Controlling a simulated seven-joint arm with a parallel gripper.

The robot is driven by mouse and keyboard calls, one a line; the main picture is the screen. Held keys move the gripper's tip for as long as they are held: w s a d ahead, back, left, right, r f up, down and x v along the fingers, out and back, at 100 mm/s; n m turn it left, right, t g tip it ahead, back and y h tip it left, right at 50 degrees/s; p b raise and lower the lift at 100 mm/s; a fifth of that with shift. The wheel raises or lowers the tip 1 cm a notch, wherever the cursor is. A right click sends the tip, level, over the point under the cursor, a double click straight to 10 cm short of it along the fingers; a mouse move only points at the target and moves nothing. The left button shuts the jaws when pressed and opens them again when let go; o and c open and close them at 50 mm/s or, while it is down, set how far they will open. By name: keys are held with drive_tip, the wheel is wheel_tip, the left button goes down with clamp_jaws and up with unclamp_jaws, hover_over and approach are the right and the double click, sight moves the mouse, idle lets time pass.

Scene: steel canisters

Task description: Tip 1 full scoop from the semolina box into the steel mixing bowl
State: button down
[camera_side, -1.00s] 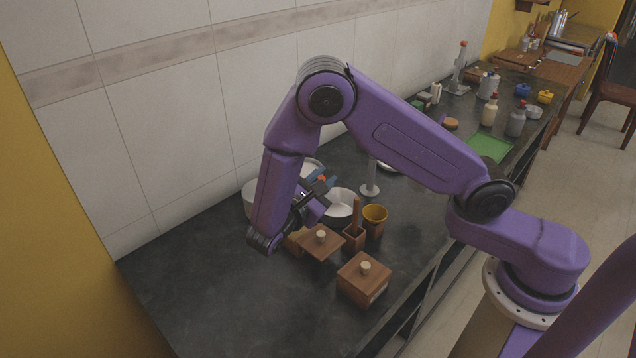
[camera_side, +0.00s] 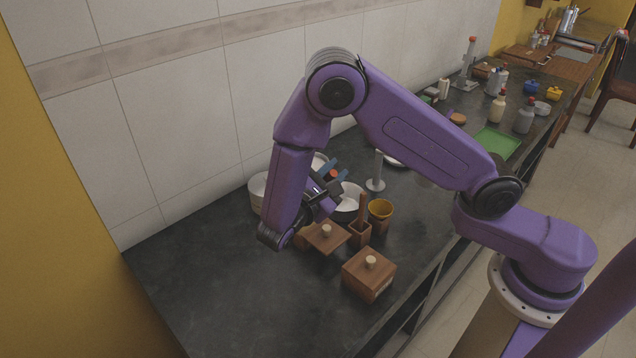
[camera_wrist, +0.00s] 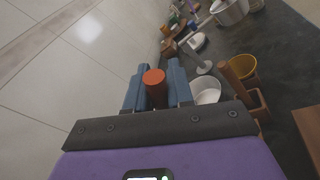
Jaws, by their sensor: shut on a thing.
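My gripper (camera_side: 331,175) has blue fingers, shut on an orange-red cylindrical handle (camera_wrist: 154,80). The handle's far end and any scoop on it are hidden. Two wooden boxes with knobbed lids stand in front of the gripper: a nearer one (camera_side: 369,276) and a farther one (camera_side: 326,238). Their labels cannot be read, so I cannot tell which holds semolina. A pale round bowl (camera_side: 349,203) sits just right of the gripper and also shows in the wrist view (camera_wrist: 206,92). Whether it is the steel mixing bowl is unclear. No semolina is visible.
A yellow cup (camera_side: 381,210) and a wooden holder (camera_side: 360,234) with an upright piece stand near the boxes. A pale container (camera_side: 258,190) is partly behind my arm. A grey stand (camera_side: 376,178) rises behind the bowl. The counter's left front (camera_side: 220,290) is clear.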

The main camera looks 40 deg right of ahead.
drive_tip(key=s+d+f+m+g, duration=0.1)
drive_tip(key=d+f+m+g, duration=0.2)
drive_tip(key=d+g, duration=0.6)
drive_tip(key=shift+s+f+y, duration=0.3)
drive_tip(key=shift+s+f, duration=0.05)
drive_tip(key=shift+f, duration=0.05)
drive_tip(key=shift+w+d, duration=0.1)
idle(0.3)
drive_tip(key=shift+w+d+r+n+g+y, duration=0.15)
drive_tip(key=shift+w+d+n+y, duration=0.15)
drive_tip(key=shift+w+n, duration=0.25)
drive_tip(key=shift+w+d+r+n+g+y, duration=0.2)
drive_tip(key=shift+w+d+n, duration=0.1)
drive_tip(key=shift+w+n, duration=0.25)
drive_tip(key=shift+w+d, duration=0.15)
drive_tip(key=shift+w, duration=0.05)
idle(0.7)
drive_tip(key=shift+w+d+r+n+g+y, duration=0.2)
drive_tip(key=shift+w+d+n, duration=0.15)
drive_tip(key=shift+w+n, duration=0.25)
drive_tip(key=shift+w+d+r+n+g+y, duration=0.1)
drive_tip(key=shift+w+d+n+y, duration=0.15)
drive_tip(key=shift+w+n, duration=0.3)
